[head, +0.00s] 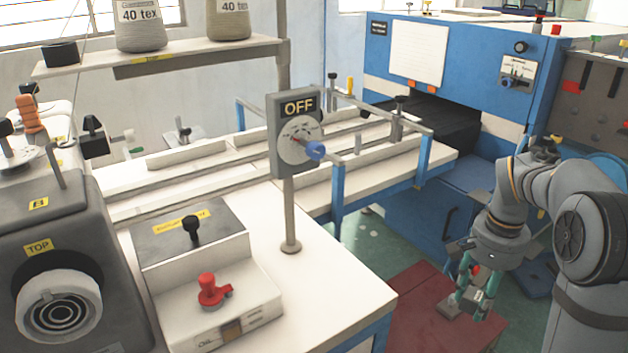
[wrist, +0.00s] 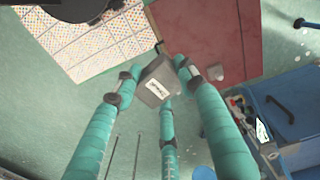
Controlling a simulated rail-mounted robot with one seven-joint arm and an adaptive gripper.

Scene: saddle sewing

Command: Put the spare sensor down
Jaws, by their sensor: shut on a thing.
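The spare sensor appears to be the small grey block with a white label (wrist: 157,82), between the teal fingertips in the wrist view. My gripper (wrist: 155,80) is shut on it. In the head view my gripper (head: 463,303) hangs at the lower right, pointing down, with a small grey block (head: 448,311) at its fingertips. The block overlaps the dark red surface (head: 405,318) in the picture; I cannot tell whether it touches it. The red surface also shows in the wrist view (wrist: 210,30), beyond the fingers.
A white table (head: 340,290) with a switch post reading OFF (head: 296,130) stands left of my gripper. A blue machine (head: 440,60) stands behind. The wrist view shows a dotted patterned sheet (wrist: 85,45), a blue container (wrist: 295,105) and green floor (wrist: 30,110).

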